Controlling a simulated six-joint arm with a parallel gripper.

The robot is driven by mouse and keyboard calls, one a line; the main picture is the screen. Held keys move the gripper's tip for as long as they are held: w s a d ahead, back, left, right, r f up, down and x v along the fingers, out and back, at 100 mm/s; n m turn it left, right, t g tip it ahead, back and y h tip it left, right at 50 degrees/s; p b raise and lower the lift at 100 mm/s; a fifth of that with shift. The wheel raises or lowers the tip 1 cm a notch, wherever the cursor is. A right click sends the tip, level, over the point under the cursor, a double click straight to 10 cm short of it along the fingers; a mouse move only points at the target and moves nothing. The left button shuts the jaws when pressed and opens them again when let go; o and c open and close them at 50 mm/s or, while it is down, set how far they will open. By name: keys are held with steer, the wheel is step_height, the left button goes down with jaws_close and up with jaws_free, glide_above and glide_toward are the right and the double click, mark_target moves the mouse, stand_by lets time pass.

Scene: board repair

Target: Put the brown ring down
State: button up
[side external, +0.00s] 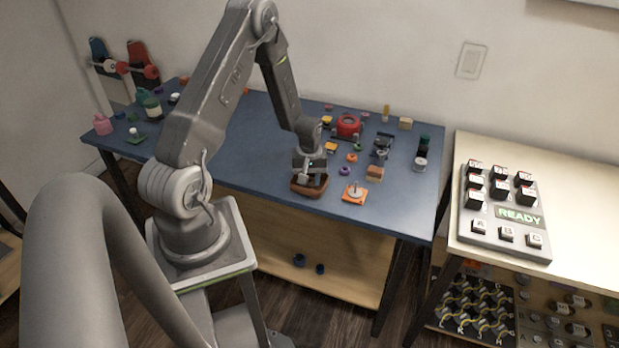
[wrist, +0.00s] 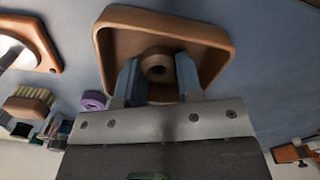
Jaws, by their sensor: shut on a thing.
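The brown ring (wrist: 157,66) is between the two fingers of my gripper (wrist: 158,78) in the wrist view, with its hole facing the camera. My gripper is shut on it. A brown, raised-rim tray (wrist: 215,24) lies beyond the ring, which appears within the tray's outline. I cannot tell whether the ring touches the tray floor. In the side view my gripper (side external: 310,172) is low over the tray (side external: 309,191), near the front edge of the blue table. The ring is hidden there.
An orange base with a pale disc (side external: 355,194) sits right of the tray. A purple ring (side external: 344,171), a brush (side external: 374,172) and a red round part (side external: 348,124) are farther back. A button panel reading READY (side external: 505,212) is on the right-hand table. Bare blue tabletop lies left of the tray.

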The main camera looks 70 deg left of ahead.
steer(key=o, duration=0.6)
steer(key=d+r+m+t, duration=0.15)
steer(key=d+r, duration=0.25)
steer(key=r, duration=0.6)
steer(key=d+r+m, duration=0.2)
steer(key=d+r, duration=0.1)
steer(key=r, duration=0.8)
steer(key=s+d+r+m+t, duration=0.1)
steer(key=s+d+r+m, duration=0.2)
steer(key=d, duration=0.3)
steer(key=s+d+r+m+t, duration=0.1)
steer(key=s+d+r+m, duration=0.2)
steer(key=s+d+r, duration=0.2)
steer(key=s+d+r+m+t, duration=0.2)
steer(key=s+d+r+m, duration=0.2)
steer(key=d, duration=0.3)
steer(key=shift+s+d+r, duration=0.2)
steer(key=shift+d+r, duration=0.2)
steer(key=shift+r, duration=0.15)
